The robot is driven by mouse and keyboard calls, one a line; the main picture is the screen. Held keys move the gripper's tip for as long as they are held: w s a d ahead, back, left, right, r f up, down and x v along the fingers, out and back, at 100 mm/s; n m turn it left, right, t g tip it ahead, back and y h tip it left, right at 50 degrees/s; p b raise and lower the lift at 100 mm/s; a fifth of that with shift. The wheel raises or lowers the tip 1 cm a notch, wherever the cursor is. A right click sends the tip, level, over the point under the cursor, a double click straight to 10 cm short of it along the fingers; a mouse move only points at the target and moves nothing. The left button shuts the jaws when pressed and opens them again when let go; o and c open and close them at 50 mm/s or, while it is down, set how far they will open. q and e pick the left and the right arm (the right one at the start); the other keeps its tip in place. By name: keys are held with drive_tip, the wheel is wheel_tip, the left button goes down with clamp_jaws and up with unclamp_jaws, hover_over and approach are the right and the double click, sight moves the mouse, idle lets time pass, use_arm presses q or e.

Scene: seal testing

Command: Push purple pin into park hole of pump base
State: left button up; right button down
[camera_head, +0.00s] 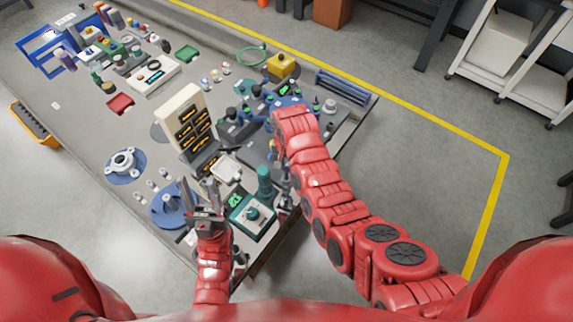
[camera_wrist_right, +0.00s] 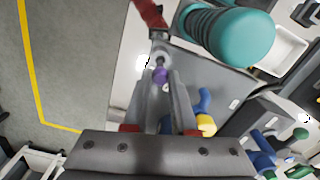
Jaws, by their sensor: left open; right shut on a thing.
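In the right wrist view, the purple pin (camera_wrist_right: 160,76) shows between the tips of my right gripper (camera_wrist_right: 163,82), which is shut on it. A grey round metal part (camera_wrist_right: 159,55) lies right beyond the pin; I cannot tell whether the pin touches it. The park hole is not visible, and I cannot identify the pump base for certain. In the head view, my right gripper (camera_head: 284,182) is at the table's near right edge, beside a teal cylinder (camera_head: 264,181); the pin cannot be made out there. My left gripper (camera_head: 201,198) is open and empty, fingers apart, near a blue round base (camera_head: 169,207).
A teal box with a knob (camera_head: 252,214) stands by the near edge. A cream rack (camera_head: 186,118) rises mid-table. A white flange on a blue disc (camera_head: 124,163) lies left. The teal cylinder looms close in the right wrist view (camera_wrist_right: 240,38). Floor right of the table is free.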

sight(286, 173)
drive_tip(key=shift+f+b, duration=0.45)
drive_tip(key=shift+f, duration=0.25)
drive_tip(key=shift+f, duration=0.1)
drive_tip(key=shift+f+b, duration=0.6)
drive_tip(key=shift+f+b, duration=0.9)
drive_tip(key=shift+f, duration=0.1)
idle(0.8)
drive_tip(key=c, duration=0.6)
unclamp_jaws()
drive_tip(key=shift+r, duration=0.1)
drive_tip(key=shift+c, duration=0.2)
drive_tip(key=shift+r, duration=0.1)
